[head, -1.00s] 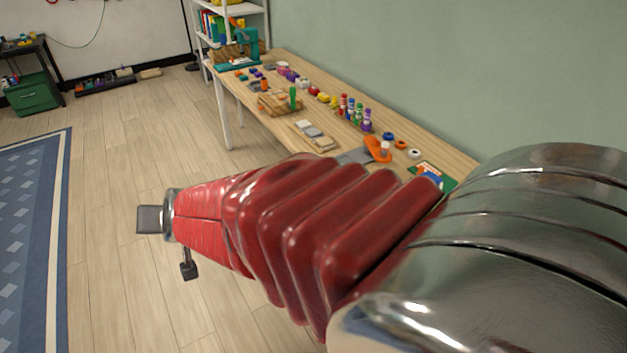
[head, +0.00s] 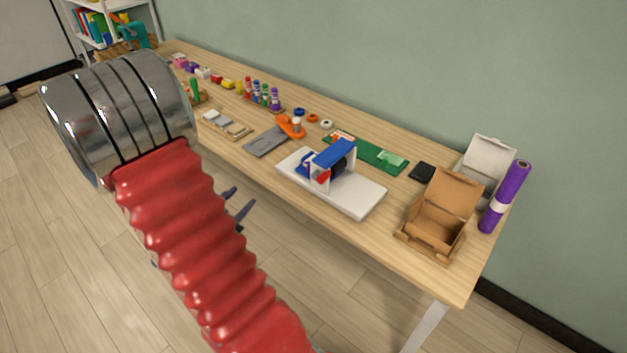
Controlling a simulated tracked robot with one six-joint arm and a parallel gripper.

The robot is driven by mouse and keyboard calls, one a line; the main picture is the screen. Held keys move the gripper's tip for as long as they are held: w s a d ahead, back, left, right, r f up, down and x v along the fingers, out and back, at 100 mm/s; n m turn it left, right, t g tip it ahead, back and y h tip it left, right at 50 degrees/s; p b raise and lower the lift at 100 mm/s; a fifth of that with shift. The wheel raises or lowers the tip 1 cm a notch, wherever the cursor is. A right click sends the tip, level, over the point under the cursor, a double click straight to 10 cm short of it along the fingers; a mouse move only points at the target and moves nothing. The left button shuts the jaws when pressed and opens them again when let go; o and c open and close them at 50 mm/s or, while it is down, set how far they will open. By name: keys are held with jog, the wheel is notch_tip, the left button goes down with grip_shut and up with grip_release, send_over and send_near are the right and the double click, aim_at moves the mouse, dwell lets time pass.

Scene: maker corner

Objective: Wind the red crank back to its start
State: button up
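A device with a white base (head: 358,203) and a blue-topped housing (head: 336,152) stands near the front edge of the wooden table. A small red part, which looks like the red crank (head: 323,177), shows on its near left side. Its exact angle is too small to tell. My gripper (head: 238,202) shows as two dark fingers, set apart, past the right side of my red arm sleeve. It is open and empty, left of the device and clear of the crank. The rest of the gripper is hidden behind my arm.
An open cardboard box (head: 440,215), a white box (head: 488,160) and a purple roll (head: 505,195) stand at the table's right end. A green mat (head: 372,153) and a grey plate (head: 266,141) lie around the device. The floor left of the table is free.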

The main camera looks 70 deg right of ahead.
aim_at(319, 181)
jog(key=s+m+g+h, duration=0.2)
jog(key=s+g, duration=0.5)
jog(key=s, duration=0.5)
jog(key=shift+s+d+m, duration=0.3)
jog(key=shift+s+d, duration=0.1)
jog(key=shift+d, duration=0.05)
jog(key=shift+d, duration=0.15)
jog(key=shift+x, duration=6.8)
jog(key=shift+r, duration=0.1)
jog(key=shift+c, duration=0.4)
grip_shut()
